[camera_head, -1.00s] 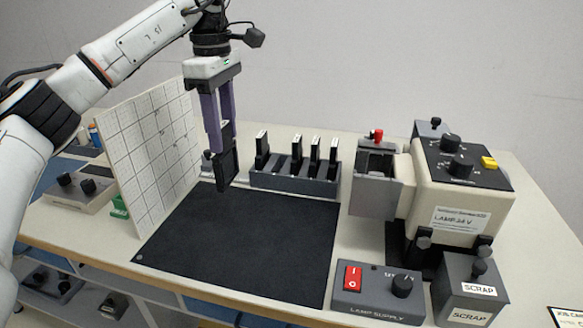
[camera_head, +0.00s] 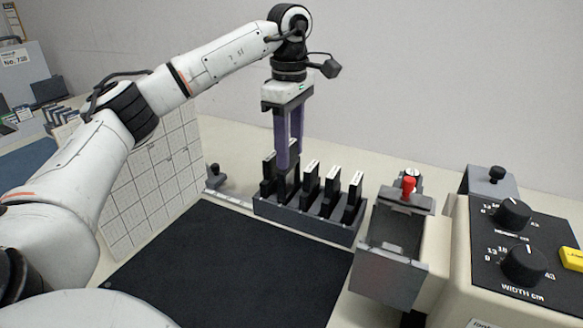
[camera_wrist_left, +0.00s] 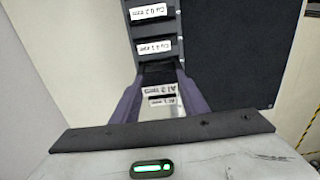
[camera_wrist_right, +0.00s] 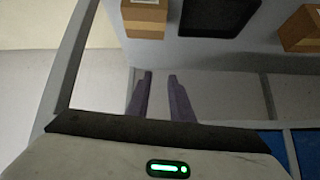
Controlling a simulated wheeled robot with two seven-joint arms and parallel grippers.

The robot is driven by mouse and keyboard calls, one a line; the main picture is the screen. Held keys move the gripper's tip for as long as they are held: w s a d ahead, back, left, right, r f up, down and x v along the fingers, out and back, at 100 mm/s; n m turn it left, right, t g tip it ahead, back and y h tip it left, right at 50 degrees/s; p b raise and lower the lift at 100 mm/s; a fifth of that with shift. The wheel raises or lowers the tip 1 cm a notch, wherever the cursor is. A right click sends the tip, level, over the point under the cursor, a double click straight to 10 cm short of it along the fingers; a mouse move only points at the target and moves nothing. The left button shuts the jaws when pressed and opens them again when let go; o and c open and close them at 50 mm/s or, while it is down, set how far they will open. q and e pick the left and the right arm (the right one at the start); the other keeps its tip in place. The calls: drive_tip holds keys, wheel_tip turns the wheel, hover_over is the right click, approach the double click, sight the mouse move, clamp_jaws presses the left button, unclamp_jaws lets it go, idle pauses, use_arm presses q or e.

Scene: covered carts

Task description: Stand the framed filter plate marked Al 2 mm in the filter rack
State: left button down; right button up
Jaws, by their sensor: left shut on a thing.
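The framed filter plate marked Al 2 mm (camera_wrist_left: 160,88) is between the fingers of my left gripper (camera_head: 288,160), which is shut on it. The plate is upright at the filter rack (camera_head: 326,228), in the gap between the leftmost plate (camera_head: 268,172) and the other plates. Its lower part is at the slots; I cannot tell if it is fully seated. In the left wrist view its label shows beside the Al 1 mm label (camera_wrist_left: 163,101). The Cu labels (camera_wrist_left: 149,46) are on the other side. My right gripper (camera_wrist_right: 160,76) is open and empty, away from the rack.
A black mat (camera_head: 230,265) lies clear in front of the rack. A gridded white board (camera_head: 155,175) stands at left. A grey holder with a red knob (camera_head: 408,187) and the lamp housing (camera_head: 520,250) stand at right. Cardboard boxes (camera_wrist_right: 145,15) are near my right gripper.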

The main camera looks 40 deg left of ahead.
sight(291, 164)
use_arm(q)
wheel_tip(291, 164, down, 4)
drive_tip(key=shift+r, duration=0.1)
drive_tip(key=shift+w, duration=0.1)
use_arm(e)
drive_tip(key=shift+w+r, duration=0.25)
drive_tip(key=shift+w, duration=0.05)
use_arm(q)
drive_tip(key=c, duration=1)
unclamp_jaws()
drive_tip(key=shift+f, duration=0.2)
drive_tip(key=shift+c, duration=0.2)
